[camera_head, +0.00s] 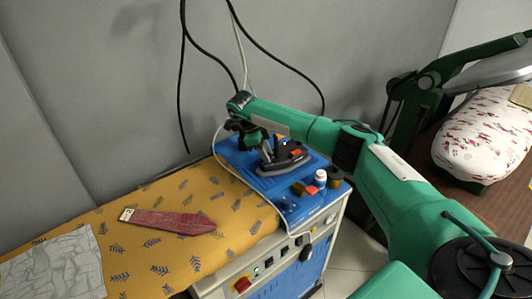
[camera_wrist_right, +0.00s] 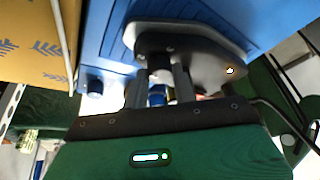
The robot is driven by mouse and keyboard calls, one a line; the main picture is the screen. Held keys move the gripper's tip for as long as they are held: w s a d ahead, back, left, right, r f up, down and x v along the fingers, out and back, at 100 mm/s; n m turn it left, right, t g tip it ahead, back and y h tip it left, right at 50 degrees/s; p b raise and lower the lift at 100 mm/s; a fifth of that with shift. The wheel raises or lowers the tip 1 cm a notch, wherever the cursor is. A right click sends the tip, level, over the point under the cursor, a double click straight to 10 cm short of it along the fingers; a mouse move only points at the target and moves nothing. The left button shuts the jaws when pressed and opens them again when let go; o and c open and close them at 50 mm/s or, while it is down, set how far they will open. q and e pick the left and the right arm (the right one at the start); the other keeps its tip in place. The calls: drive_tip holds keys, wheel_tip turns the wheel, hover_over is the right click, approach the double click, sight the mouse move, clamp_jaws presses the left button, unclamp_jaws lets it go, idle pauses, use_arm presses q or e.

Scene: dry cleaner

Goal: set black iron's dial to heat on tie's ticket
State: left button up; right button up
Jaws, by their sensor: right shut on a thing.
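The black iron (camera_head: 287,160) rests on the blue top of the ironing unit; its grey soleplate and dark body also show in the wrist view (camera_wrist_right: 205,55). My right gripper (camera_head: 264,150) reaches down to the iron from above. In the wrist view the right gripper's fingers (camera_wrist_right: 160,75) are closed at a dark part of the iron, apparently its dial; the dial's marks and setting are hidden. A red tie (camera_head: 170,222) lies flat on the yellow cloth, with a small pale ticket (camera_head: 126,215) at its left end. The ticket's writing is too small to read. My left gripper is out of view.
The blue top (camera_head: 260,185) also bears a white-capped bottle (camera_head: 320,178) and small brown items. A yellow patterned board (camera_head: 150,255) holds a grey crumpled cloth (camera_head: 55,268). Cables hang behind the iron. A green press with a floral pad (camera_head: 487,135) stands at right.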

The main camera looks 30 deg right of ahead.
drive_tip(key=o, duration=1)
drive_tip(key=shift+w+r, duration=0.1)
drive_tip(key=b+v, duration=0.2)
drive_tip(key=v, duration=1.1)
drive_tip(key=shift+r, duration=0.3)
drive_tip(key=shift+a, duration=0.1)
